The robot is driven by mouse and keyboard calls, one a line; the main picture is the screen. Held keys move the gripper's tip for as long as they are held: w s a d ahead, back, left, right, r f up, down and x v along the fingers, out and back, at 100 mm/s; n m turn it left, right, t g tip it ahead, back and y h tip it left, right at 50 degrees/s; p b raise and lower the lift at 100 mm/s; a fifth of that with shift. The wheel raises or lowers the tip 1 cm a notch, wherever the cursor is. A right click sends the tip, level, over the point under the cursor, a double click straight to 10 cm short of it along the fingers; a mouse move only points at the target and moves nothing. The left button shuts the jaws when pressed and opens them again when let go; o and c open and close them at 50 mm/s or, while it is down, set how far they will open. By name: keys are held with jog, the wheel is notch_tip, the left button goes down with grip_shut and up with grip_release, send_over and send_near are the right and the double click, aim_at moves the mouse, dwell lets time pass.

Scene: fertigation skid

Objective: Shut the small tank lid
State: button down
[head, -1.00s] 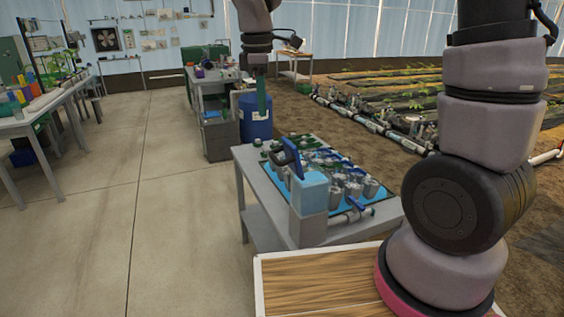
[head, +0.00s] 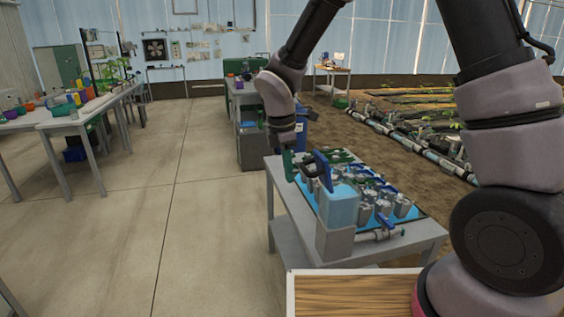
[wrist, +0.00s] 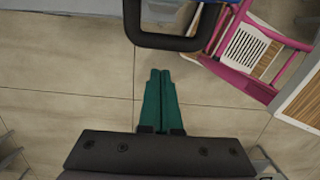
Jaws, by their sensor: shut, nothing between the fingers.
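The small tank (head: 341,207) is a light blue box on a grey base at the near corner of the grey table. Its blue lid (head: 323,170) stands up, open, above the tank. A dark loop handle (head: 308,167) sticks out from the lid's left side; the dark loop handle (wrist: 165,42) also crosses the top of the wrist view. My gripper (head: 289,174) has green fingers, pressed together and empty, just left of the lid and handle. In the wrist view my gripper (wrist: 160,72) points toward the handle, with a gap between them.
The grey table (head: 290,215) also carries a blue tray with several metal canisters (head: 385,205) and valves, right of the tank. A blue barrel (head: 305,130) and a workbench stand behind. The concrete floor (head: 215,225) to the left is clear.

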jog(key=shift+w+d+r, duration=0.15)
jog(key=shift+d+r, duration=0.15)
jog(key=shift+d, duration=0.25)
jog(key=shift+w+d+r, duration=0.1)
jog(key=shift+d+r, duration=0.2)
jog(key=shift+d, duration=0.2)
jog(key=shift+r, duration=0.1)
jog(key=shift+w+d+r+y, duration=0.1)
jog(key=shift+d+r+y, duration=0.15)
jog(key=shift+y, duration=0.15)
